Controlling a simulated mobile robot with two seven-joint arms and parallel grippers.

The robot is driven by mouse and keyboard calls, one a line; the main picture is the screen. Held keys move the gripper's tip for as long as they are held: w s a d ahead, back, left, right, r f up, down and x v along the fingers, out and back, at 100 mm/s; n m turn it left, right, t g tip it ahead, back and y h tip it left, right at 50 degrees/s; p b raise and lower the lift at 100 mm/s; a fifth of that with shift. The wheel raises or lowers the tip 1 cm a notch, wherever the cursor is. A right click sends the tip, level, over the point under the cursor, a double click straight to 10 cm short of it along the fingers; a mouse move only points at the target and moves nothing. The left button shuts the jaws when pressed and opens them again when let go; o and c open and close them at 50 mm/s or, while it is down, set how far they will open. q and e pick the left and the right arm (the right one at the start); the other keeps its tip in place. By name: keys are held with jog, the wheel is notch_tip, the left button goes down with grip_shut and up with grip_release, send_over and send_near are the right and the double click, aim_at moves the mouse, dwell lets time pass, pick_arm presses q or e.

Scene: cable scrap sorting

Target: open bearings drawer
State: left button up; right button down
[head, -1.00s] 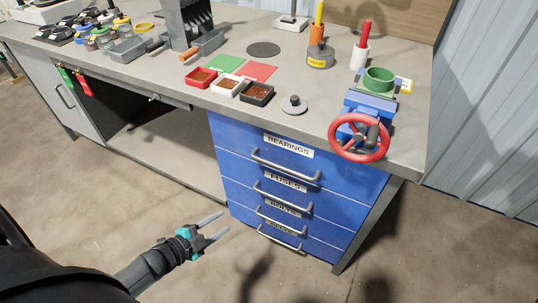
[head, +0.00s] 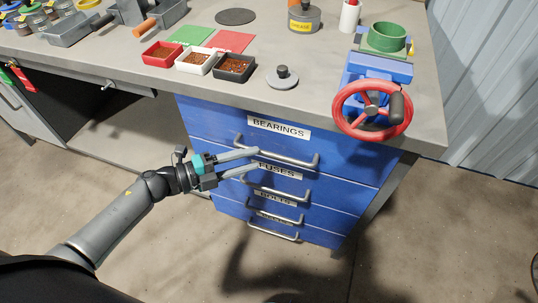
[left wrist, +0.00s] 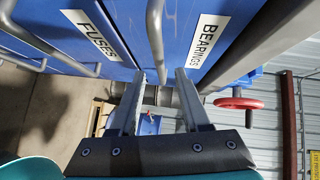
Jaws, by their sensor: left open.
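The blue bearings drawer (head: 345,160) is the top one in the cabinet and looks shut, with a white BEARINGS label (head: 279,127) above its grey bar handle (head: 290,159). My left gripper (head: 258,160) is open and empty, its fingertips close to the left part of this handle. In the left wrist view the bearings handle (left wrist: 155,40) runs down between the two fingertips (left wrist: 160,75), ahead of them; I cannot tell whether they touch it. The BEARINGS label (left wrist: 208,42) shows to its right there. My right gripper is not in view.
Below are the fuses drawer (head: 325,198) and further shut drawers with bar handles. A vise with a red handwheel (head: 345,122) overhangs the bench edge at the right. Small trays (head: 234,67) and a grey lidded disc (head: 282,79) sit on the bench (head: 330,50) above.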

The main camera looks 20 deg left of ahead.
aim_at(269, 152)
pick_arm(q)
jog(key=b+x, duration=0.1)
jog(key=x, duration=0.5)
jog(key=shift+a, duration=0.1)
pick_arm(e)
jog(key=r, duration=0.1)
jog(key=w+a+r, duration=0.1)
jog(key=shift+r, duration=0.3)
pick_arm(q)
grip_shut()
dwell(0.8)
